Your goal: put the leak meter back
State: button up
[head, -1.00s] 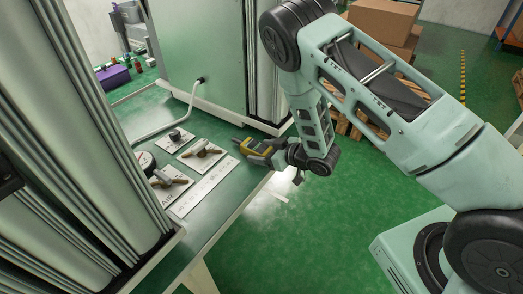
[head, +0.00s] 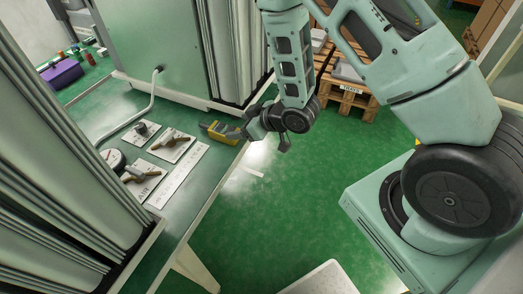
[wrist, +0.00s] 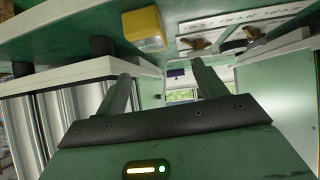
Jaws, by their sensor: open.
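The leak meter, a yellow handheld device with dark parts (head: 222,132), lies on the green bench top near its right edge. In the wrist view a yellow block (wrist: 143,27), which looks like the meter, shows at the top, beyond my fingers and off to one side of the gap. My gripper (head: 258,126) is just right of the meter, at the bench edge, pointing left; its fingertips are hard to make out there. In the wrist view my gripper (wrist: 160,78) has its fingers apart with nothing between them.
Left of the meter are pale plates with valve handles (head: 170,143), a round gauge (head: 113,159) and a long pale strip (head: 178,176) with markings. Tall cabinets stand behind (head: 180,45) and at the left (head: 60,160). A white hose (head: 130,118) runs along the bench.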

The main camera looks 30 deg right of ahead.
jog(key=s+a+r+g+h, duration=0.2)
jog(key=s+a+r+g, duration=0.15)
jog(key=a+r, duration=0.35)
jog(key=s+r+g+h, duration=0.1)
jog(key=s+r, duration=0.3)
jog(key=s, duration=0.4)
jog(key=s+a+r+g+h, duration=0.1)
jog(key=s+r, duration=0.3)
jog(key=s, duration=0.4)
jog(key=s+r+g+h, duration=0.1)
jog(key=s+r+g, duration=0.2)
jog(key=s+r, duration=0.2)
jog(key=s, duration=0.3)
jog(key=shift+a+n+g, duration=0.2)
jog(key=shift+n+g, duration=0.15)
jog(key=shift+n, duration=0.05)
